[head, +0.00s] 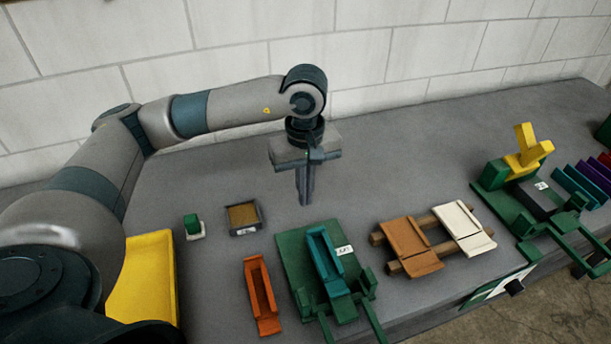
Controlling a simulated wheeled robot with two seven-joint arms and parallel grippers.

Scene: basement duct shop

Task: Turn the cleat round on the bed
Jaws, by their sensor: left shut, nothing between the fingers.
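A teal channel-shaped piece, which looks like the cleat (324,258), lies lengthwise on the green bed (293,249) at the front middle of the bench. A small white label sits on the bed to the right of it. My left gripper (305,203) points down behind the bed, apart from the cleat. Its fingers are together with nothing between them. How high the fingertips are above the bench is hard to tell. My right gripper is out of view.
An orange channel (261,295) lies left of the bed. A small tray (258,229), a green block (192,226) and a yellow tray (152,280) are further left. Brown and white panels (411,247) rest on wooden rails to the right, before a green fixture (499,202). The back bench is clear.

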